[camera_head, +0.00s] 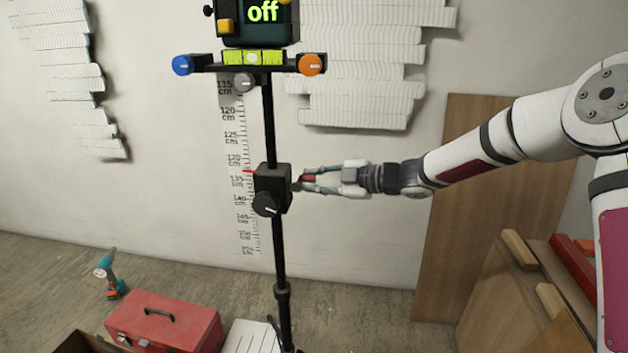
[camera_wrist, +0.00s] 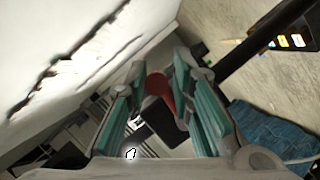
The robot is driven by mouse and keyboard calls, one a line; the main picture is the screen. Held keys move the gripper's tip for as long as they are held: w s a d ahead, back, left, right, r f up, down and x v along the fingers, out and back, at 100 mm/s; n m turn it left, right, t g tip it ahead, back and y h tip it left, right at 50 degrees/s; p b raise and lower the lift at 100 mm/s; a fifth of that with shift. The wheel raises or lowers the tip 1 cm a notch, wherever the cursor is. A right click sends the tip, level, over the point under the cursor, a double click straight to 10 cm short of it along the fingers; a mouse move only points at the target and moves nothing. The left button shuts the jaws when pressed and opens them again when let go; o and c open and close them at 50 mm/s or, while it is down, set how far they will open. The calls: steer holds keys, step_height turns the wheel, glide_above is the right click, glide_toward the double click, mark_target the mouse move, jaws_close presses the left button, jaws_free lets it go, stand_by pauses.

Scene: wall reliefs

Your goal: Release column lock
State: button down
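The black column (camera_head: 279,245) stands upright in front of the wall. A black clamp block (camera_head: 272,184) sits on it, with a black knob (camera_head: 266,204) on its front and a thin red pointer (camera_head: 250,171) on its left. My gripper (camera_head: 298,180) is level with the block at its right side. Its fingers are apart, with a red part (camera_head: 308,178) between them. In the wrist view, the red part (camera_wrist: 159,88) shows between the teal-lined fingers (camera_wrist: 161,66). I cannot tell whether either finger touches it.
A bar with a blue knob (camera_head: 182,65), an orange knob (camera_head: 310,64) and a green level (camera_head: 252,58) crosses the column above. A screen reading "off" (camera_head: 262,12) tops it. Wooden boards (camera_head: 455,240) lean at right.

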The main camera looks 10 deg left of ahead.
steer(key=shift+r, duration=0.15)
steer(key=shift+w+r+n+t+b, duration=0.1)
steer(key=shift+r+n+t+b, duration=0.15)
steer(key=shift+n+t+b, duration=0.4)
steer(key=shift+r+g, duration=0.15)
steer(key=shift+g, duration=0.1)
steer(key=c, duration=1.5)
jaws_free()
steer(key=shift+a+r, duration=0.1)
steer(key=shift+c, duration=0.2)
